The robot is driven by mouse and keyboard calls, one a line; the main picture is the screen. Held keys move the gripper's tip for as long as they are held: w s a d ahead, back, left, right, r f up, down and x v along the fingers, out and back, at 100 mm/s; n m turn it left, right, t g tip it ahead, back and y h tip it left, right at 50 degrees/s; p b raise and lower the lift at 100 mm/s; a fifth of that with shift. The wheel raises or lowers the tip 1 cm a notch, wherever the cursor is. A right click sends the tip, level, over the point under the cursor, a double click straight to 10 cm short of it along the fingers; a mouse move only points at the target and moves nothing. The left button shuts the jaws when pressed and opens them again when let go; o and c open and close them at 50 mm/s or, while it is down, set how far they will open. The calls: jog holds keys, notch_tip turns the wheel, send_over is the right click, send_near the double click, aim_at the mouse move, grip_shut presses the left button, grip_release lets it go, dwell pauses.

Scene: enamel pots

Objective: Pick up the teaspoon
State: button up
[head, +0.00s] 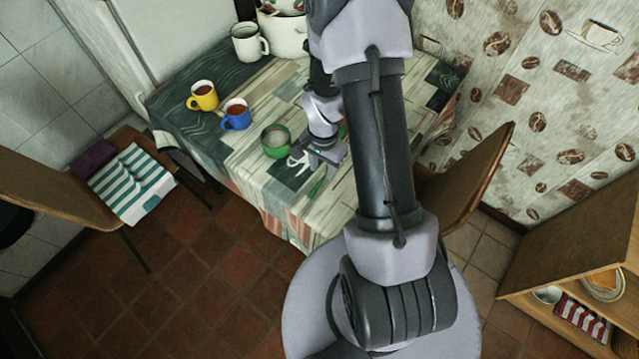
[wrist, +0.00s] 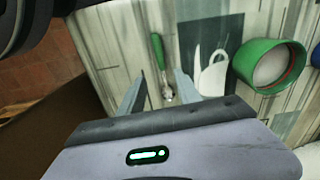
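The teaspoon has a green handle (wrist: 157,52) and a small metal bowl end. It lies on the patterned tablecloth (head: 250,175). In the head view its green handle (head: 317,187) shows just in front of my gripper (head: 314,166). In the wrist view my gripper (wrist: 158,92) is open, its two fingers spread on either side of the spoon's bowl end. The handle reaches beyond the fingertips, away from the wrist. Nothing is held. I cannot tell the exact height of the fingertips above the cloth.
A green mug (head: 275,143) stands left of my gripper, with blue (head: 236,115) and yellow (head: 203,96) mugs farther left. A white mug (head: 248,43) and white pot (head: 283,30) stand at the back. A chair (head: 480,165) is at the table's right.

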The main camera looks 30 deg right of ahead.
aim_at(320, 182)
jog(key=f, duration=0.2)
jog(key=f+b, duration=0.2)
jog(key=f, duration=0.1)
jog(key=shift+w+a+f, duration=0.1)
jog(key=shift+a+f, duration=0.2)
jog(key=shift+a, duration=0.05)
jog(key=shift+r, duration=0.1)
grip_shut()
